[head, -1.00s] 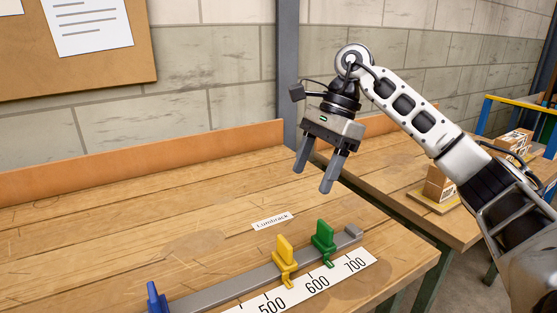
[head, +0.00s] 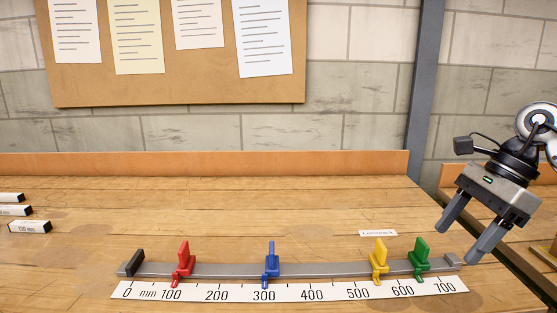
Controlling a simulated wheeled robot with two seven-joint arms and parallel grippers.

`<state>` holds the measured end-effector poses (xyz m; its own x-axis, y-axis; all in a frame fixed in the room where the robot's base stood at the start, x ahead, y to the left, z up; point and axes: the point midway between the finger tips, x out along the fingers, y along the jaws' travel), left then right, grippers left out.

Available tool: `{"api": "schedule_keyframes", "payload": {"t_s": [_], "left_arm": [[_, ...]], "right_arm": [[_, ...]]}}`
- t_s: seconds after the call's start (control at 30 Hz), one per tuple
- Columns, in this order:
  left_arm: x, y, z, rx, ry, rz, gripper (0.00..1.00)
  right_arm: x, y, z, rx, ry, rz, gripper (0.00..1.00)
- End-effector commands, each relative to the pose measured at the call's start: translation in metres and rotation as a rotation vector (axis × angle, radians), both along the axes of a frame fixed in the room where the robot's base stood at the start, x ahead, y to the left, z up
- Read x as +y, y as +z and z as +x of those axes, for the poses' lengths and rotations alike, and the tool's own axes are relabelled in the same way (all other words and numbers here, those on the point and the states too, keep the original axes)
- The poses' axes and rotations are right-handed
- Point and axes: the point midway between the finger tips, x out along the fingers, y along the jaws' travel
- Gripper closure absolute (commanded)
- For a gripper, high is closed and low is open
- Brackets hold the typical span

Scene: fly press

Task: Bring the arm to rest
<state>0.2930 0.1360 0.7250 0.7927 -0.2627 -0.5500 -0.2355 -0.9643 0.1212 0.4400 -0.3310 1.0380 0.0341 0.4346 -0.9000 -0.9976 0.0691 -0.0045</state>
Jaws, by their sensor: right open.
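My right gripper (head: 464,232) is at the right side of the head view, above the right end of the bench. Its two fingers point down and to the left, apart, with nothing between them. Most of its arm is cut off by the right edge of the picture. My left gripper does not show. A grey rail (head: 330,268) lies along the bench with a red slider (head: 184,262), a blue slider (head: 271,262), a yellow slider (head: 379,259) and a green slider (head: 420,258) on it. The gripper is apart from the green slider, to its right.
A white millimetre scale (head: 290,292) runs in front of the rail. Several labelled blocks (head: 28,227) lie at the left edge of the wooden bench (head: 180,215). A small label (head: 378,233) lies behind the rail. A grey post (head: 424,90) stands behind.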

Motion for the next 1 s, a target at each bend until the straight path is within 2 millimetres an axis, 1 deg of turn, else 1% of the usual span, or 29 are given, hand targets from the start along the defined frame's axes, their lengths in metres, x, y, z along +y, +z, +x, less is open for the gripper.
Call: {"api": "schedule_keyframes", "payload": {"t_s": [0.03,0.17,0.27,0.37,0.43,0.47,0.5,0.57,0.6,0.67,0.7,0.77,0.8,0.87,0.9,0.97,1.0], "left_arm": [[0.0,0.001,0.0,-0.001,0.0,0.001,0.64],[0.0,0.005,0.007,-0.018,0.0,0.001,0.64],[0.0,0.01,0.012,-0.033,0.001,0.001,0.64],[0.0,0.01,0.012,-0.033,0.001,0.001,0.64],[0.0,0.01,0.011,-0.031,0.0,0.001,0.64],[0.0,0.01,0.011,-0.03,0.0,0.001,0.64],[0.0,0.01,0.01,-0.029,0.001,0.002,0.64],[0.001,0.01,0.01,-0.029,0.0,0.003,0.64],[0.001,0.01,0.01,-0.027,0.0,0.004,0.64],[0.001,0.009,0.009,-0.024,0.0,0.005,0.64],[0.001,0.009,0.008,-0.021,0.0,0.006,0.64],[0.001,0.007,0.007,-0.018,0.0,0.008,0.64],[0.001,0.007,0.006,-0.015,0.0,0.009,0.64],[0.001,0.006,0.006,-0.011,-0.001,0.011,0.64],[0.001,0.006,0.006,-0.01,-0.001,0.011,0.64],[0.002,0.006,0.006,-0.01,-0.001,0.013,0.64],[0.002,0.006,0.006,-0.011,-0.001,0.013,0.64]], "right_arm": [[0.012,-0.007,0.002,0.007,0.007,0.037,0.35],[0.043,-0.02,0.004,0.022,0.007,0.142,0.35],[0.071,-0.029,0.005,0.044,-0.001,0.244,0.35],[0.105,-0.04,0.003,0.085,-0.019,0.377,0.35],[0.133,-0.046,-0.001,0.131,-0.045,0.498,0.35],[0.147,-0.048,-0.003,0.159,-0.061,0.561,0.35],[0.166,-0.051,-0.007,0.208,-0.091,0.657,0.35],[0.195,-0.052,-0.013,0.302,-0.16,0.824,0.35],[0.213,-0.051,-0.017,0.386,-0.223,0.949,0.35],[0.235,-0.048,-0.021,0.539,-0.349,1.151,0.35],[0.243,-0.047,-0.02,0.654,-0.453,1.281,0.35],[0.248,-0.05,-0.017,0.841,-0.628,1.463,0.35],[0.246,-0.055,-0.014,0.974,-0.757,1.573,0.35],[0.238,-0.072,-0.009,1.183,-0.971,1.721,0.35],[0.231,-0.09,-0.008,1.33,-1.128,1.805,0.35],[0.218,-0.123,-0.012,1.552,-1.38,1.907,0.35],[0.209,-0.15,-0.019,1.699,-1.56,1.957,0.35]]}}
